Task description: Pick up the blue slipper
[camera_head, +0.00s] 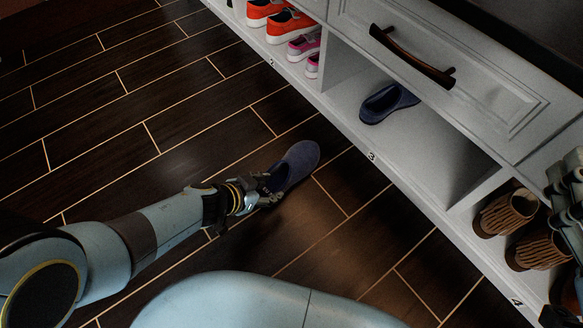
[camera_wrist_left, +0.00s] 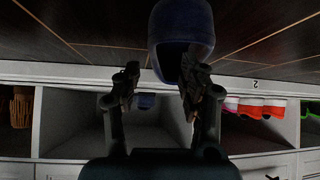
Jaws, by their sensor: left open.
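A blue slipper (camera_head: 300,160) lies on the dark wood floor in front of the shelf unit. It also shows in the left wrist view (camera_wrist_left: 181,22), its open heel end towards my fingers. My left gripper (camera_head: 268,187) is open at the slipper's near end. In the left wrist view, the right-hand finger of my left gripper (camera_wrist_left: 160,72) overlaps the slipper's opening, and the left-hand finger is beside it. I cannot tell whether they touch. A second blue slipper (camera_head: 388,103) sits in compartment 3.
The white shelf unit (camera_head: 440,150) runs diagonally along the right, with a handled drawer (camera_head: 410,58) above. Orange shoes (camera_head: 280,22) and pink shoes (camera_head: 304,46) stand in one compartment, brown woven slippers (camera_head: 507,213) in another. The floor to the left is clear.

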